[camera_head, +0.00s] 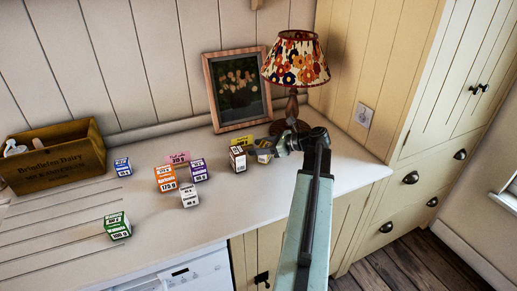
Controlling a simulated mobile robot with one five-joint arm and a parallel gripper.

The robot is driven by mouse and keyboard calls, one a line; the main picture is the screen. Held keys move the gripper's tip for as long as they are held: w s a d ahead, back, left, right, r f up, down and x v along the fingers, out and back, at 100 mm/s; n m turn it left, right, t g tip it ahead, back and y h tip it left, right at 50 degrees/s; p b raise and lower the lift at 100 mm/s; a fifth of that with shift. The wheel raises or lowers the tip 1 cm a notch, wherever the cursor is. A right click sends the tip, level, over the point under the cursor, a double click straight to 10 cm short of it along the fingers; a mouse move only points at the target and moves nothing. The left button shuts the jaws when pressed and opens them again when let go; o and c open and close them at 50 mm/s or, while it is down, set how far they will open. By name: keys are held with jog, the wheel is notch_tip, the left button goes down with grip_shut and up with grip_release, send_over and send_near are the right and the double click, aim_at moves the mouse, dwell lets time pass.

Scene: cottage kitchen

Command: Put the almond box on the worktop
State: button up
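My gripper (262,149) is over the back right of the white worktop (235,198), in front of the lamp. A small pale box with yellow (264,157) is at its fingers, partly hidden by them. I cannot tell whether the fingers grip this box, or whether it rests on the worktop. A brown and white box (238,159) stands just left of the gripper. The print is too small to tell which box is the almond one.
Orange (165,178), purple (198,170), white (189,196), blue (122,167) and green (117,226) boxes stand further left. A lamp (296,62), picture frame (237,88) and wooden crate (55,171) line the back. The front middle worktop is clear.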

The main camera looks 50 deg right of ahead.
jog(key=shift+o, duration=1.4)
jog(key=shift+r, duration=0.25)
jog(key=p+v, duration=0.5)
jog(key=v, duration=0.7)
